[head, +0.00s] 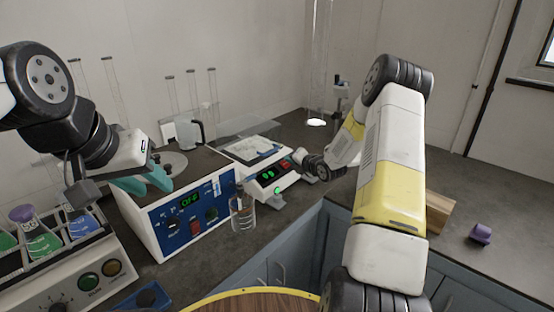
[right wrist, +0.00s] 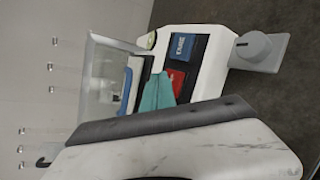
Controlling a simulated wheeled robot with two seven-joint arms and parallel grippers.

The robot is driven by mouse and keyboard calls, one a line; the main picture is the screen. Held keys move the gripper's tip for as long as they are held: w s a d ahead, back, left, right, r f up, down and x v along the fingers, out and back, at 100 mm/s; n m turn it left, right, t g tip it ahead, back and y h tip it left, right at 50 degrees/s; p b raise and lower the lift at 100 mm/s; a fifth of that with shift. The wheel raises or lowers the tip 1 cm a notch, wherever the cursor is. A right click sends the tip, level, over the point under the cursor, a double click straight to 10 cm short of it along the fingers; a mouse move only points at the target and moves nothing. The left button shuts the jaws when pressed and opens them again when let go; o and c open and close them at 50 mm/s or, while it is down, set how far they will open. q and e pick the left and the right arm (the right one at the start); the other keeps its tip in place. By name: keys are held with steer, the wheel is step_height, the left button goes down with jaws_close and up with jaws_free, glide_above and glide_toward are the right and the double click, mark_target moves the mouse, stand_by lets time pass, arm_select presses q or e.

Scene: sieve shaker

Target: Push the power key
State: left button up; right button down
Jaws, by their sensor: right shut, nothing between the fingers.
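A white bench device (head: 268,190) with a green display stands on the counter near the centre of the head view. Its red key (head: 285,164) is at the right of the display. In the right wrist view the red key (right wrist: 178,78) sits beside a blue key (right wrist: 181,47) on a black panel. My right gripper (right wrist: 158,92) is shut and empty, its teal fingertips at the edge of the red key; I cannot tell whether they touch. In the head view its fingers are hidden. My left gripper (head: 146,181) hangs above the blue-fronted device, away from the keys.
The blue-fronted device (head: 160,232) with a red switch stands left of the white device. A rack of coloured flasks (head: 40,262) is at the left.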

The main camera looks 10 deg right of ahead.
steer(key=shift+w+a+f, duration=0.1)
steer(key=shift+f, duration=0.15)
steer(key=shift+w+f, duration=0.1)
steer(key=shift+f, duration=0.15)
stand_by(0.5)
steer(key=shift+r, duration=0.1)
steer(key=shift+s+r, duration=0.25)
steer(key=shift+r, duration=0.3)
steer(key=shift+r, duration=0.1)
step_height(320, 180, up, 5)
steer(key=s+d, duration=0.2)
steer(key=shift+r, duration=0.15)
stand_by(0.3)
steer(key=shift+r, duration=0.1)
